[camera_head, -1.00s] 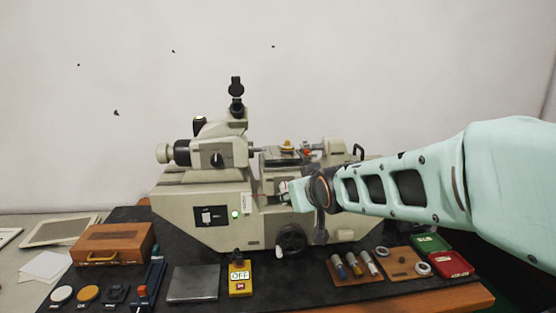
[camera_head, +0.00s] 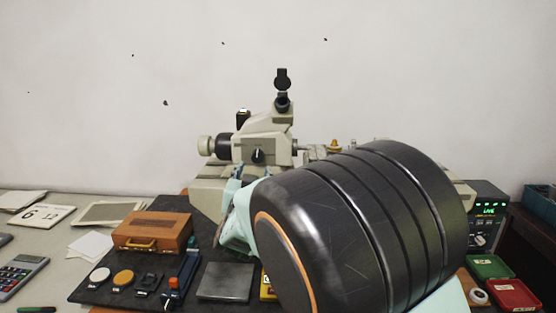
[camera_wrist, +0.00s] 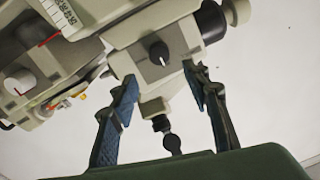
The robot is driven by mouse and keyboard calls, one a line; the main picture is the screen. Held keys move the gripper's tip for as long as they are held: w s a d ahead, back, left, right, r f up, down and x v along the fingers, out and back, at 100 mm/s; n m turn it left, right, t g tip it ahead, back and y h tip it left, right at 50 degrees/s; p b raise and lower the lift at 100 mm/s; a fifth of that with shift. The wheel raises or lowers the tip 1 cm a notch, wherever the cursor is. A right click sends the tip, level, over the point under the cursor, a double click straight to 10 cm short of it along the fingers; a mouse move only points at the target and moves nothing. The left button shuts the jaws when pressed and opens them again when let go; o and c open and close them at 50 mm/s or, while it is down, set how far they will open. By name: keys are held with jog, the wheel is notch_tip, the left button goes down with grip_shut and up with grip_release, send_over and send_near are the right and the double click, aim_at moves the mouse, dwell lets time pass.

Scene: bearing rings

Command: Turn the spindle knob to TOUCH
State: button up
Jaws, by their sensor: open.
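A black pointer knob (camera_head: 257,156) sits on the face of the grey-white microscope head (camera_head: 272,131) of the machine. In the wrist view the black knob (camera_wrist: 160,53) shows slightly beyond the fingertips, between their lines, on the tilted machine head. Its lettering is too small to read. My gripper (camera_head: 238,190) is in front of the machine, low and left of the knob in the head view. In the wrist view my gripper (camera_wrist: 161,74) is open, with nothing between its fingers and no visible contact with the knob. My dark arm link hides much of the machine's right side.
A wooden box (camera_head: 151,232), a grey plate (camera_head: 226,281) and a blue tool with a red-orange part (camera_head: 181,277) lie in front. Green (camera_head: 490,267) and red (camera_head: 513,295) trays are at right. A lit display (camera_head: 487,208) stands behind them.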

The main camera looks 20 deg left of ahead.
aim_at(257, 158)
jog(key=p+x, duration=0.1)
jog(key=x, duration=0.7)
jog(key=shift+w+a, duration=0.15)
jog(key=shift+w, duration=0.2)
jog(key=shift+f, duration=0.1)
jog(key=c, duration=1.2)
